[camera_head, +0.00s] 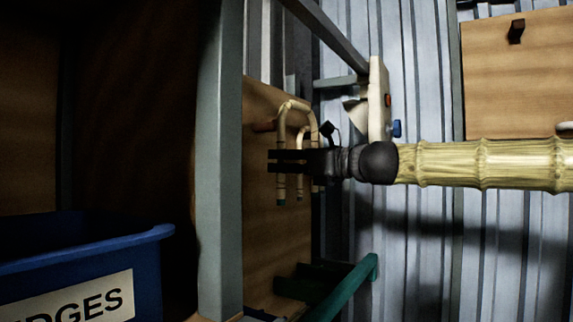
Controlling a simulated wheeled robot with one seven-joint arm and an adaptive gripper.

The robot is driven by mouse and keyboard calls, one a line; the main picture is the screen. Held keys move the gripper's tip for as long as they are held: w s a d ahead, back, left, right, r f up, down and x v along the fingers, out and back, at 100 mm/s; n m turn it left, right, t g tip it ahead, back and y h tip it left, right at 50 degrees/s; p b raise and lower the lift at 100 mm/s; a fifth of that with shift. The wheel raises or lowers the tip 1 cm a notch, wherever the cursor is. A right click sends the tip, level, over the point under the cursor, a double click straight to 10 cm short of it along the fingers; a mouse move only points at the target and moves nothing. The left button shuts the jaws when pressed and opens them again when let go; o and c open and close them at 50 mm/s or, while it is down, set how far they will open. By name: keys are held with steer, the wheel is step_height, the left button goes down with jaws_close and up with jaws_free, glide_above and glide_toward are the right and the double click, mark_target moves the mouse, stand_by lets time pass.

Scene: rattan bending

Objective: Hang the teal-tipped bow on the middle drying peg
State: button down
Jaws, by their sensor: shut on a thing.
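A pale cane bow (296,104), shaped like an upside-down U, hangs upright at my gripper, its legs pointing down. Teal tips (281,194) show at the lower ends. A second curved cane piece (301,133) shows just inside it; I cannot tell whether it is a separate bow. My gripper (280,161) points left and is shut on the cane, its dark fingers crossing the legs. A brown peg (264,126) sticks out from the wooden board (265,220) just left of the bow's top. I cannot tell whether the bow touches it. Other pegs on this board are not clear.
A grey upright post (220,170) stands close left of the board. A blue bin (90,245) with a partly readable label is at lower left. A green bar (345,290) lies below. A pale panel (379,95) stands behind my wrist. Another wooden board (515,85) with a black peg (516,31) is at right.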

steer(key=shift+w+f+b+x, duration=0.1)
steer(key=shift+f+b+x, duration=0.3)
steer(key=shift+x, duration=1.2)
steer(key=shift+w+f+b+x, duration=0.1)
steer(key=shift+f+b+x, duration=0.3)
steer(key=shift+x, duration=1.2)
steer(key=shift+f+b+x, duration=0.3)
steer(key=shift+b+x, duration=0.2)
steer(key=shift+x, duration=1.1)
steer(key=shift+d, duration=0.1)
steer(key=c, duration=1.3)
jaws_free()
steer(key=shift+f, duration=0.1)
steer(key=shift+d, duration=0.1)
steer(key=v, duration=1.2)
